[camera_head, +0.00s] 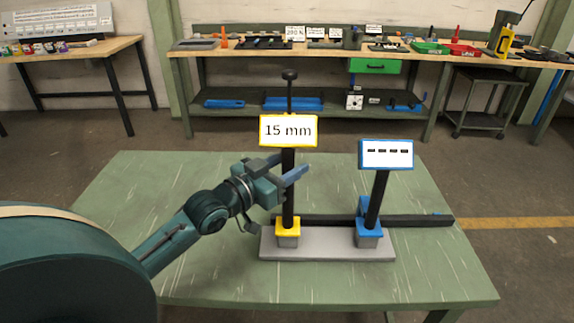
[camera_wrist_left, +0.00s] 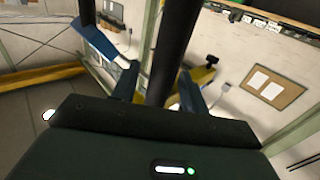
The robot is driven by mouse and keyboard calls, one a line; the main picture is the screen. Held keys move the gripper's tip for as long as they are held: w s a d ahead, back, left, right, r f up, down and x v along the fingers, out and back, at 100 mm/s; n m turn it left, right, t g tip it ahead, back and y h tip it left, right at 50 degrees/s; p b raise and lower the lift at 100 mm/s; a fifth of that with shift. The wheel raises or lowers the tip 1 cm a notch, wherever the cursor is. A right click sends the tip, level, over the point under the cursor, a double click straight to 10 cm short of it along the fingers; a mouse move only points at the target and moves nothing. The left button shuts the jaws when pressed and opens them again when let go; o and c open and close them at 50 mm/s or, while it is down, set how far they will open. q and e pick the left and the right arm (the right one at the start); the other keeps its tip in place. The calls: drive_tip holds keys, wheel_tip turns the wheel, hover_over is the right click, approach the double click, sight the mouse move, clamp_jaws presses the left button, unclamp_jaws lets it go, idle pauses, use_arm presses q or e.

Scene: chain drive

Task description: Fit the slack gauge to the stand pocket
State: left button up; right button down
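The gauge with a yellow-framed "15 mm" display (camera_head: 288,130) stands nearly upright on its black post (camera_head: 288,205), with a thin knobbed rod above. The post's foot is at a yellow-rimmed pocket (camera_head: 288,226) on the grey stand (camera_head: 325,254); how deep it sits cannot be seen. My left gripper (camera_head: 285,167) is at the post just below the display. In the left wrist view the black post (camera_wrist_left: 168,50) runs between the two fingers (camera_wrist_left: 160,88), with narrow gaps seeming to show on both sides. My right gripper is not in view.
A second gauge with a blue-framed dashed display (camera_head: 387,154) leans slightly in a blue-rimmed pocket (camera_head: 369,233) at the right of the stand. A dark bar (camera_head: 425,221) lies behind the posts. The green table (camera_head: 150,220) is otherwise clear. Workbenches stand behind.

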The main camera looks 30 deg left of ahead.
use_arm(q)
drive_tip(key=shift+o, duration=0.4)
drive_tip(key=shift+f, duration=0.45)
drive_tip(key=shift+r, duration=0.1)
drive_tip(key=shift+s+a, duration=0.1)
drive_tip(key=shift+s, duration=0.2)
drive_tip(key=b+v, duration=0.1)
drive_tip(key=v, duration=1.1)
drive_tip(key=shift+s+r+b, duration=0.25)
drive_tip(key=shift+r+b, duration=0.05)
drive_tip(key=shift+r, duration=0.05)
drive_tip(key=shift+a, duration=0.1)
